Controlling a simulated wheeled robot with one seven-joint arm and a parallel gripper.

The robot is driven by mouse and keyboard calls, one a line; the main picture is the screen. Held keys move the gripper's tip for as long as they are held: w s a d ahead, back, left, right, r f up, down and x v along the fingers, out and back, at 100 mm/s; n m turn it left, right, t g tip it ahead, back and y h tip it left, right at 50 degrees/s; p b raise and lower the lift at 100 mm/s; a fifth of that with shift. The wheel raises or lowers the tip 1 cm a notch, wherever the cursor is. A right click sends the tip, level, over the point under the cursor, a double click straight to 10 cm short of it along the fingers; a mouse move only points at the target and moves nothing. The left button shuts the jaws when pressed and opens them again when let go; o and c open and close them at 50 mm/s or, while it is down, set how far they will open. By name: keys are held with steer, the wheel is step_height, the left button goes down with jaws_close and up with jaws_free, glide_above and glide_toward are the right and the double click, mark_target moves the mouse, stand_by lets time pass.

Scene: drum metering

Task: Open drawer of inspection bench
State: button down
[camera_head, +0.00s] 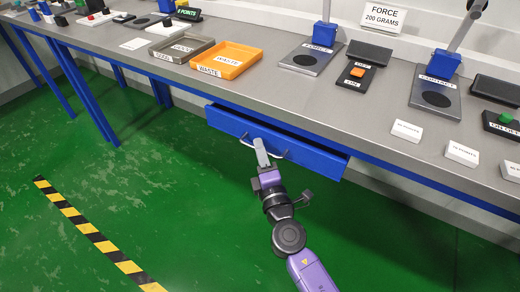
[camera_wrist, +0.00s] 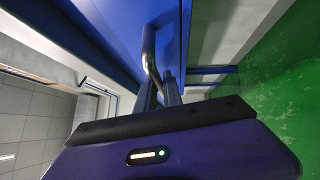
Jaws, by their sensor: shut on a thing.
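The inspection bench (camera_head: 275,92) has a grey top and a blue frame. Its blue drawer (camera_head: 320,160) hangs under the bench's front edge and stands partly open, with a dark gap showing behind its front. A light bar handle (camera_head: 282,156) is on the drawer front. In the wrist view the drawer front (camera_wrist: 118,30) fills the top, and the handle (camera_wrist: 149,52) runs down to between my gripper's fingers (camera_wrist: 160,92). The drawer's inside is mostly hidden.
An orange waste tray (camera_head: 256,56) and a grey tray (camera_head: 160,56) sit on the bench above the drawer. Force fixtures (camera_head: 312,60) and white label blocks (camera_head: 407,131) stand to the right. The green floor (camera_head: 150,190) before the bench is clear, with a striped line (camera_head: 92,232).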

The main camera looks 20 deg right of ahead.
steer(key=shift+a, duration=0.1)
steer(key=s+a+b, duration=0.3)
steer(key=s+a, duration=0.9)
steer(key=a, duration=0.4)
steer(key=shift+b, duration=0.35)
steer(key=shift+a, duration=0.1)
steer(key=c, duration=1.5)
jaws_free()
steer(key=s, duration=0.5)
steer(key=s+a+f, duration=0.1)
steer(key=s, duration=0.1)
steer(key=shift+s+a, duration=0.1)
steer(key=shift+s, duration=0.2)
steer(key=shift+a, duration=0.1)
